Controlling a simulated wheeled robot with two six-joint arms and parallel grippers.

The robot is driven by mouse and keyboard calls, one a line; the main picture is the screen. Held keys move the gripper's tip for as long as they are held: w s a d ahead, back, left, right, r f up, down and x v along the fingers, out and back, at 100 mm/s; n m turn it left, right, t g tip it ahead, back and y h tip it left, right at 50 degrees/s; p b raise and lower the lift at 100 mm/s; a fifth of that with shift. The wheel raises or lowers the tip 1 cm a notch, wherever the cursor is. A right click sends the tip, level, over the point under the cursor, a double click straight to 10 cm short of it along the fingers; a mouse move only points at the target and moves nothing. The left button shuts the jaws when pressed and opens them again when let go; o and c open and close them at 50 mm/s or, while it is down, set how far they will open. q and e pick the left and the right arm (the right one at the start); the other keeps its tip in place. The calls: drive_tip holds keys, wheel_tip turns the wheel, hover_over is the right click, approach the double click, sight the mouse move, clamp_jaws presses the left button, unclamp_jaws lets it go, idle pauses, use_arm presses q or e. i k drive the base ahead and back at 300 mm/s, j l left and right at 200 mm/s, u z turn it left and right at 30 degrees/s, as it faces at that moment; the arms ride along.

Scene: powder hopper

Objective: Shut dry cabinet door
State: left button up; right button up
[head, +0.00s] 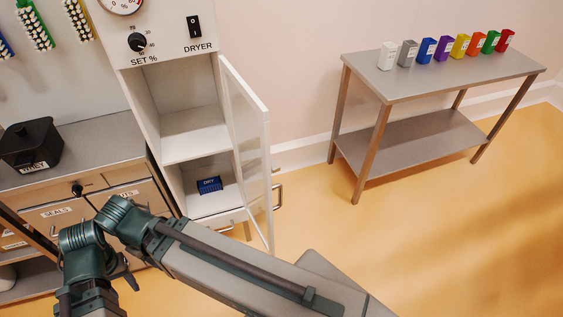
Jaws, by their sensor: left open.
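The dry cabinet (180,148) is white, with a dial, a knob and a switch marked DRYER on its front. Its door (258,115), a white frame with a clear pane, is hinged on the cabinet's right side and stands wide open toward me. A metal handle (279,196) is on the door's outer right face. A small blue box (209,185) marked DRY lies on the lower shelf. My left gripper (128,272) is open, low at the left, mostly hidden by my arm, and apart from the door. My right gripper is not in view.
A grey side table (460,75) at the right holds a row of coloured cups. A counter (85,150) with labelled drawers and a black lidded box (32,146) stands left of the cabinet. The floor (310,210) right of the door is clear.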

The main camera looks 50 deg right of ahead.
sight(266, 236)
drive_tip(key=k+l, duration=0.15)
drive_tip(key=l, duration=0.25)
drive_tip(key=k+l, duration=0.2)
drive_tip(key=l, duration=0.2)
drive_tip(key=k+l, duration=0.15)
drive_tip(key=l, duration=0.2)
drive_tip(key=k+l, duration=0.15)
drive_tip(key=l, duration=0.25)
drive_tip(key=k+l, duration=0.2)
drive_tip(key=l, duration=0.2)
drive_tip(key=k+l, duration=0.15)
drive_tip(key=l, duration=0.25)
drive_tip(key=u, duration=0.05)
